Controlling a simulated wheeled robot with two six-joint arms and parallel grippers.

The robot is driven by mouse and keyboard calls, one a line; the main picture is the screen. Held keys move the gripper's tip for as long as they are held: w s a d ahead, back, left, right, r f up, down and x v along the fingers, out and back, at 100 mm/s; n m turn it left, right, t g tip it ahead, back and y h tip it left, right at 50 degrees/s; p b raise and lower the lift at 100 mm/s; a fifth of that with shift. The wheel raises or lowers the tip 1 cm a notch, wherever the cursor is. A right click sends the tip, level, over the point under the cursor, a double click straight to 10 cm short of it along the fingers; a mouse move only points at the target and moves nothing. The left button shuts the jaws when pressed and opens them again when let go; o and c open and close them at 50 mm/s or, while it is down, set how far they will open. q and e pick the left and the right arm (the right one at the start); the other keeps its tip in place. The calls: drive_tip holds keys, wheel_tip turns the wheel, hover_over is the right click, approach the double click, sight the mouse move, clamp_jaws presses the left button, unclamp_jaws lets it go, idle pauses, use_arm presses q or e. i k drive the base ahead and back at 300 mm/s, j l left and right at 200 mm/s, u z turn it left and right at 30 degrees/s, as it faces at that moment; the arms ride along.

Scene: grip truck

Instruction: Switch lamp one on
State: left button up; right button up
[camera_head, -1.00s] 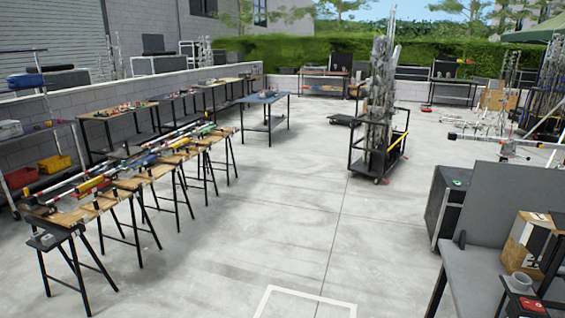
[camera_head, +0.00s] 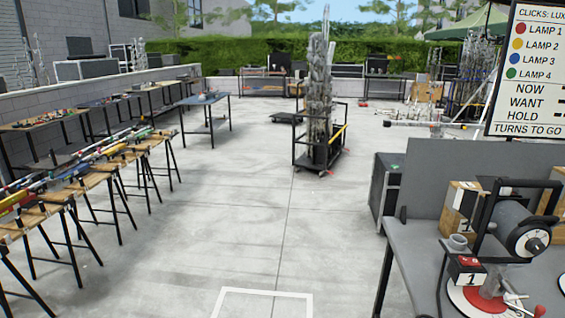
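A black box marked "1" with a red top (camera_head: 466,270) stands on the grey table at the lower right. Beside it is a red switch base with a metal lever and red knob (camera_head: 490,302) on a round white-and-red plate, partly cut off by the bottom edge. Just behind is a dark drum-shaped lamp or winch (camera_head: 512,232) with a round dial face, in a black frame. I cannot tell whether it is lit. A white sign (camera_head: 528,70) lists LAMP 1 in red, then LAMP 2 to LAMP 4, with NOW, WANT and HOLD rows. Neither gripper is in view.
The grey table (camera_head: 408,262) has an upright back panel and cardboard-coloured boxes (camera_head: 458,208). A black case (camera_head: 386,190) stands left of it. A cart of metal stands (camera_head: 320,140) is mid-floor. Trestles with poles (camera_head: 85,175) line the left. The concrete floor between is open.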

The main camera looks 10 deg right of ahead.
sight(472, 261)
drive_tip(key=z, duration=1.75)
